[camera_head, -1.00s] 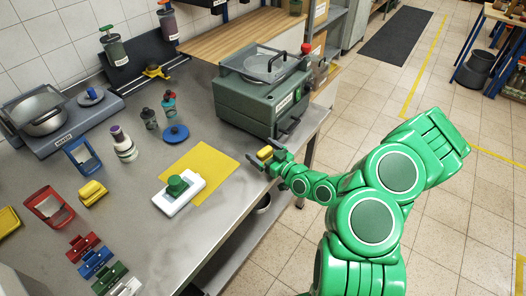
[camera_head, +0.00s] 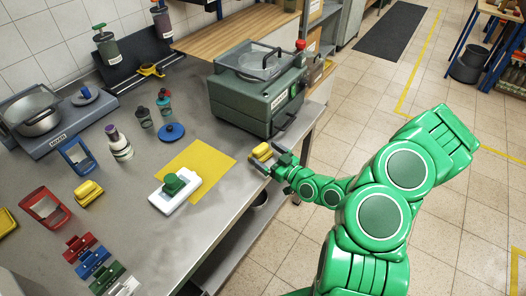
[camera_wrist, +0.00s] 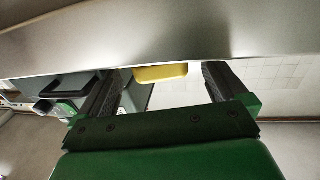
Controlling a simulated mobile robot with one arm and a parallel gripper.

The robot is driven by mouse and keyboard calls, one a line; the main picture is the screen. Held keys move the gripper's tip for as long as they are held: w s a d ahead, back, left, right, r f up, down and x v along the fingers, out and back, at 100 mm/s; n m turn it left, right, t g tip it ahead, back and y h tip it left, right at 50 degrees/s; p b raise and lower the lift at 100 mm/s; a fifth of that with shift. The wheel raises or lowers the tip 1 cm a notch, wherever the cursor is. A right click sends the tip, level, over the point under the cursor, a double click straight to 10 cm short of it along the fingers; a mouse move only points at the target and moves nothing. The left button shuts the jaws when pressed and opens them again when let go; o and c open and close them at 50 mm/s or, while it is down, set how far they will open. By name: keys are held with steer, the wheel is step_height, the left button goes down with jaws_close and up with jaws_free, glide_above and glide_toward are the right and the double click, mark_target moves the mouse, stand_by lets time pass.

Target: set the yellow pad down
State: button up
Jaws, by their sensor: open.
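The yellow pad (camera_head: 261,151) sits on the grey worktop near its right front edge, beside the dark green machine. My gripper (camera_head: 269,161) is open, with its fingers close to the pad on its front right side. In the wrist view the yellow pad (camera_wrist: 161,73) shows between and just beyond the spread fingertips, with gaps on both sides. I cannot tell from the head view whether a finger touches it. A second similar yellow block (camera_head: 88,192) lies at the left of the worktop.
The dark green machine (camera_head: 240,108) stands close behind the pad. A yellow mat (camera_head: 212,163) lies to the left, partly under a white block with a green knob (camera_head: 175,190). Bare worktop lies between mat and pad. Bottles and coloured holders fill the left side.

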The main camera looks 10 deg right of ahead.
mark_target(264, 152)
steer(key=shift+v, duration=1.85)
steer(key=shift+d+f, duration=0.1)
steer(key=shift+f, duration=0.05)
steer(key=shift+w, duration=0.1)
